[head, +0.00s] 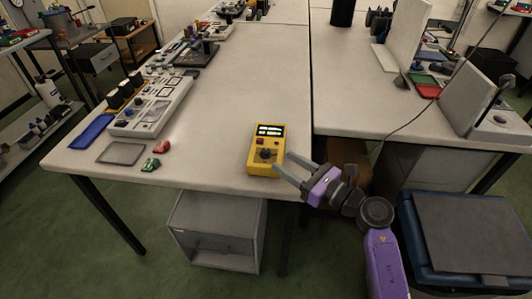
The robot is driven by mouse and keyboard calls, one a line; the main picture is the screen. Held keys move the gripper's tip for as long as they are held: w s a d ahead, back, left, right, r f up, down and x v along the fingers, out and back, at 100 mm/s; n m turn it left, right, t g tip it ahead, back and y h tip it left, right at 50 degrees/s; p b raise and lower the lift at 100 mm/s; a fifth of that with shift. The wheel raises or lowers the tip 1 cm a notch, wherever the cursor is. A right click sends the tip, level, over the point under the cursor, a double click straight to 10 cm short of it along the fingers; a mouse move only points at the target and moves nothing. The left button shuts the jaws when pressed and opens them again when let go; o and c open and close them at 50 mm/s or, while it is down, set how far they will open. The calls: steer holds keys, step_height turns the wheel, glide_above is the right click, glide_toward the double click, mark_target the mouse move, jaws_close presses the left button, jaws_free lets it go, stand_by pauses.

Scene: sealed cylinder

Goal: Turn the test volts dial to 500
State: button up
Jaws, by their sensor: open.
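A yellow handheld tester (256,166) lies on the white bench near its front edge. It has a lit dark display (269,131) at its far end and a dark round dial (265,155) on its near half, with a small red part beside it. The dial's markings and pointer are too small to read. My gripper (281,167) is open, at the tester's right side, with its fingers pointing left toward the dial. I cannot tell whether a fingertip touches the tester. Nothing shows between the fingers.
A grey instrument panel (151,112), a blue tray (91,132), a grey flat tray (121,153) and small red (162,147) and green (151,164) pieces lie at left. The bench (215,140) is clear left of the tester. A blue bin (412,225) stands at lower right.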

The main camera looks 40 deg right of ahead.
mark_target(269, 154)
steer(key=shift+w+a+n, duration=0.15)
steer(key=shift+w+n, duration=0.1)
steer(key=shift+n, duration=0.05)
steer(key=w, duration=0.7)
steer(key=shift+w+a, duration=0.15)
steer(key=shift+a, duration=0.15)
steer(key=shift+p, duration=0.3)
jaws_close()
